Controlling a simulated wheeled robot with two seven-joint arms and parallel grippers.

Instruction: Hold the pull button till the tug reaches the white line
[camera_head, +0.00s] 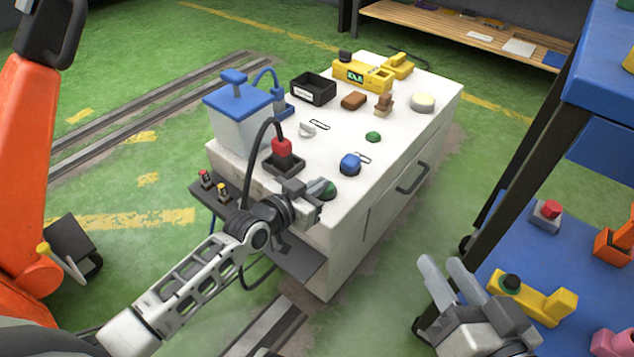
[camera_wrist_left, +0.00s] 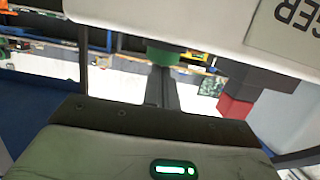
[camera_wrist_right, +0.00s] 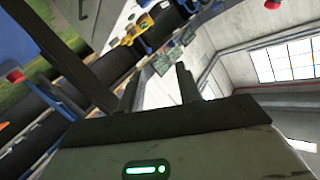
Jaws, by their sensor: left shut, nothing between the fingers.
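A green button (camera_head: 327,190) sits near the front edge of the white cabinet top. My left gripper (camera_head: 318,188) is at it, fingers together and nothing held. In the left wrist view the shut fingers (camera_wrist_left: 161,88) point at the green button (camera_wrist_left: 165,55) and appear to touch it; whether it is pressed down I cannot tell. No label on it is readable, so I cannot tell whether it is the pull button. My right gripper (camera_head: 450,270) is open and empty, beside the blue shelf at lower right. I cannot make out the tug or the white line.
The white cabinet (camera_head: 390,170) carries a red-topped lever (camera_head: 282,148), a blue knob (camera_head: 350,163), a black bin (camera_head: 313,88) and a yellow device (camera_head: 362,75). An orange machine (camera_head: 28,140) stands at left. A blue shelf (camera_head: 520,262) stands at right. Rails cross the floor.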

